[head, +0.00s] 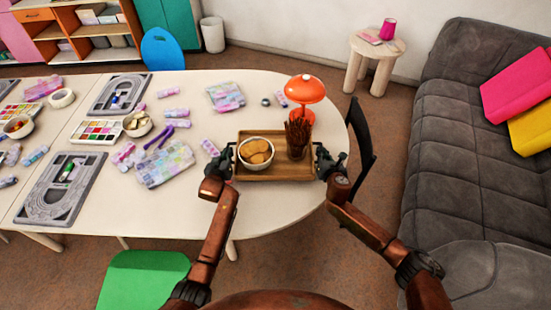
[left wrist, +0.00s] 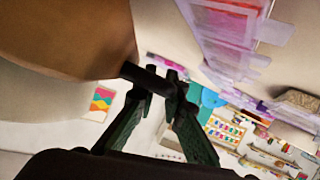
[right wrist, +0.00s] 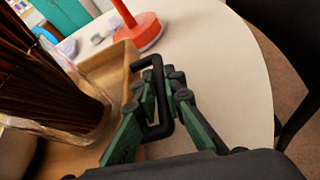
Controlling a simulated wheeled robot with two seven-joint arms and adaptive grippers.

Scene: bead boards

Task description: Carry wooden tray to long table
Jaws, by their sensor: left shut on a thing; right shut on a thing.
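The wooden tray (head: 275,172) is at the right end of the long white table (head: 265,205); I cannot tell whether it rests on the table or is just above it. It carries a white bowl of round biscuits (head: 256,152) on the left and a clear container of thin brown sticks (head: 297,138) on the right. My left gripper (head: 229,160) is shut on the tray's left handle. My right gripper (head: 323,161) is shut on the tray's right handle, a black bar (right wrist: 158,95) in the right wrist view. The left wrist view shows the left handle (left wrist: 148,80) between the fingers.
An orange lamp (head: 305,90) stands just behind the tray. Bead boards, a purple item (head: 160,136) and small packs lie to the left. A black chair (head: 361,150) is close on the right, a grey sofa (head: 465,130) beyond. A green chair (head: 143,278) stands in front.

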